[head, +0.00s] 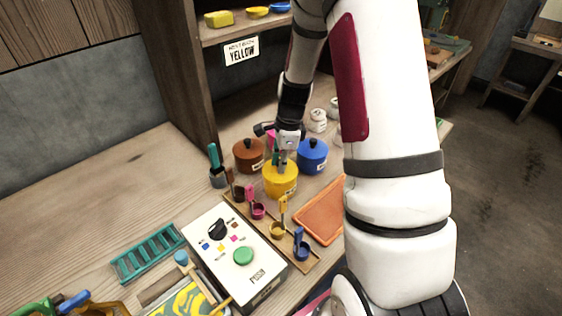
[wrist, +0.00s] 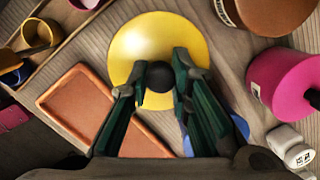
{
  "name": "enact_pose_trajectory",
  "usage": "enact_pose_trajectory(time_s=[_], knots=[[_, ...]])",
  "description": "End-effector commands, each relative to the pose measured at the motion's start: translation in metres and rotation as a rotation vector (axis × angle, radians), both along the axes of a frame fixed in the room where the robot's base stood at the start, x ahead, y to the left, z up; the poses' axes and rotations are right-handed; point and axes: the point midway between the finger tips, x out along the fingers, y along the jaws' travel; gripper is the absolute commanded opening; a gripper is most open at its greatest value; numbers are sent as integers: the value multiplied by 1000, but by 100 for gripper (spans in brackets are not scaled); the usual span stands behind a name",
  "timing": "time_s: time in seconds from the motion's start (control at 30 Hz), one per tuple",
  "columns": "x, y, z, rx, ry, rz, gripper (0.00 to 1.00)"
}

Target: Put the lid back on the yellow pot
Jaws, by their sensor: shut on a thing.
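The yellow pot (head: 281,187) stands on the bench in the middle of the head view, label facing forward. My gripper (head: 282,166) points down right above it. In the wrist view the round yellow lid (wrist: 150,40) fills the upper middle, and the fingertips of my gripper (wrist: 160,77) are shut on its dark round knob (wrist: 160,76). The lid hides the pot in the wrist view. I cannot tell whether the lid rests on the rim or hangs slightly above it.
A brown pot (head: 248,156) stands left and a blue pot (head: 312,157) right of the yellow pot, both close. A pink pot (wrist: 282,84) is behind. An orange tray (head: 322,212) lies front right, a rack of coloured scoops (head: 270,232) in front, a control box (head: 232,255) nearer.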

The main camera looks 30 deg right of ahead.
Motion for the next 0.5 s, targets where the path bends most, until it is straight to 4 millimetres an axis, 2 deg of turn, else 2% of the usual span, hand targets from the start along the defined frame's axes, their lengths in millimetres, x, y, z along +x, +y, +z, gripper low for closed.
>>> enact_pose_trajectory(time_s=[0.33,0.37,0.4,0.47,0.5], knots=[[0,0,0,0,0,1,0],[0,0,0,0,0,1,21],[0,0,0,0,0,0,30],[0,0,0,0,0,0,42],[0,0,0,0,0,0,42]])
